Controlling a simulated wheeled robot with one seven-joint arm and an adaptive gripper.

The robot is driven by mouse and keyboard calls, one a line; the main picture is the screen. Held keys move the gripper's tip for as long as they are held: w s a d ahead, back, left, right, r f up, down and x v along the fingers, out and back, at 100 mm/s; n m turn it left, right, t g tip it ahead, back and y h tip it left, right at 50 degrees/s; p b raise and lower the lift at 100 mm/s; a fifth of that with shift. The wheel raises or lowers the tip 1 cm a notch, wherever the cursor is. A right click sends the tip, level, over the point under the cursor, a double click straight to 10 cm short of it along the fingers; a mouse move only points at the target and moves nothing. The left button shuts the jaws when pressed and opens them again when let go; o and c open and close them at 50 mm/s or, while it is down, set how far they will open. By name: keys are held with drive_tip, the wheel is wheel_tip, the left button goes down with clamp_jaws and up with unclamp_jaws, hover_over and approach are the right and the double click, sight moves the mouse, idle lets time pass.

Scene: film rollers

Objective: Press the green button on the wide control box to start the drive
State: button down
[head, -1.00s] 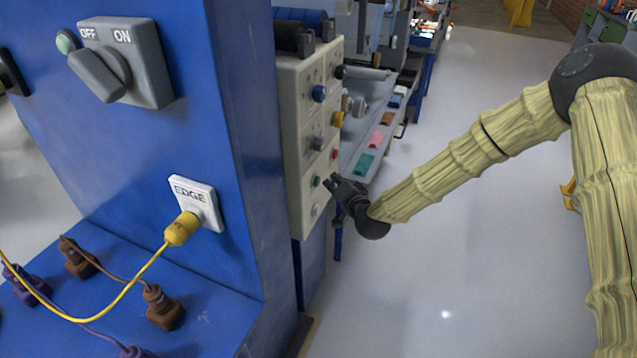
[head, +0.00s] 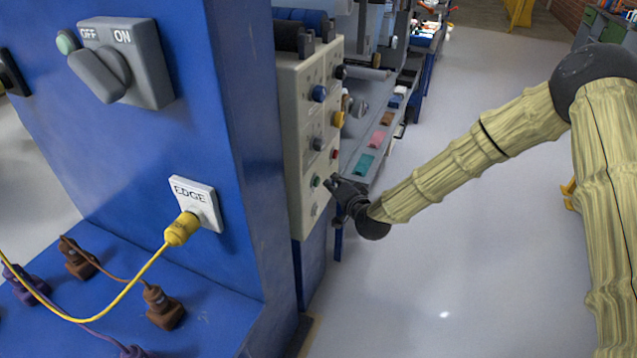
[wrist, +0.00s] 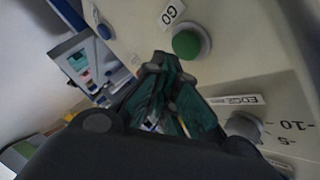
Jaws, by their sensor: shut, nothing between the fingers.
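The wide control box (head: 296,120) is a cream panel with several knobs and buttons on its face, fixed beside the blue cabinet. The green button (head: 316,181) sits low on that face. In the wrist view the green button (wrist: 187,43) has a pale collar and a "GO" label beside it. My gripper (head: 330,182) is shut and empty, its tips pointing at the panel close to the green button. In the wrist view my gripper (wrist: 160,62) has its tips just left of and below the button. I cannot tell whether they touch the panel.
A pale knob (wrist: 243,127) by an "EDGE" scale lies below the button. A red button (head: 334,153) and a yellow knob (head: 338,119) are higher on the panel. A grey shelf (head: 352,172) with coloured pieces stands behind.

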drive_tip(key=shift+a, duration=0.15)
drive_tip(key=shift+w+a, duration=0.15)
drive_tip(key=shift+a, duration=0.15)
drive_tip(key=shift+w+a, duration=0.15)
drive_tip(key=shift+a, duration=0.3)
idle(1.1)
drive_tip(key=shift+d, duration=0.2)
drive_tip(key=shift+s+d, duration=0.3)
drive_tip(key=shift+d, duration=0.35)
drive_tip(key=shift+d, duration=0.1)
drive_tip(key=d, duration=0.1)
drive_tip(key=s+d, duration=0.1)
drive_tip(key=d, duration=0.2)
drive_tip(key=shift+s+d, duration=0.25)
drive_tip(key=shift+d, duration=0.05)
idle(0.3)
idle(0.6)
